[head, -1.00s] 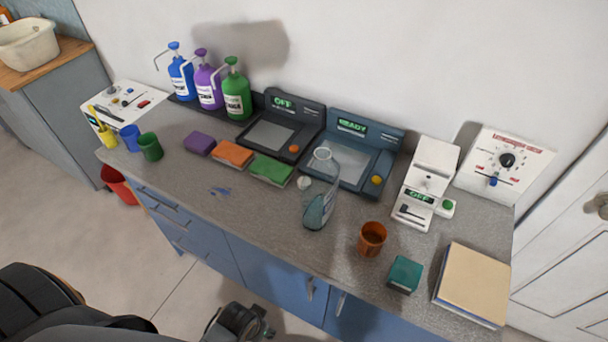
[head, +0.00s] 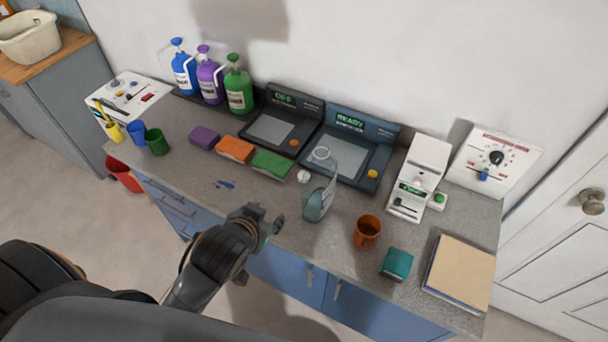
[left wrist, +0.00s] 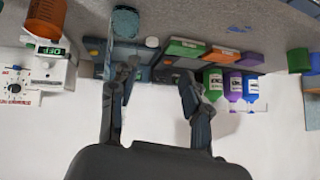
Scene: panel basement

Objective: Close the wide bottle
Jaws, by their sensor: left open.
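The wide bottle (head: 316,203) is clear, with a bluish lower part and an open round mouth. It stands upright on the counter, in front of the teal device. A small pale round piece that looks like its cap (head: 303,176) lies just left of it; it shows in the left wrist view (left wrist: 152,42) too. My left gripper (head: 267,222) is over the counter's front edge, left of the bottle and apart from it. In the left wrist view its fingers (left wrist: 157,72) are spread and empty, with the bottle (left wrist: 125,24) beyond. My right gripper is not in view.
An orange cup (head: 367,232), a teal box (head: 396,264) and a book (head: 458,272) are to the bottle's right. Green (head: 271,164), orange and purple sponges lie to its left. Pump bottles (head: 238,90) stand behind. The counter (head: 255,205) is clear near the front edge.

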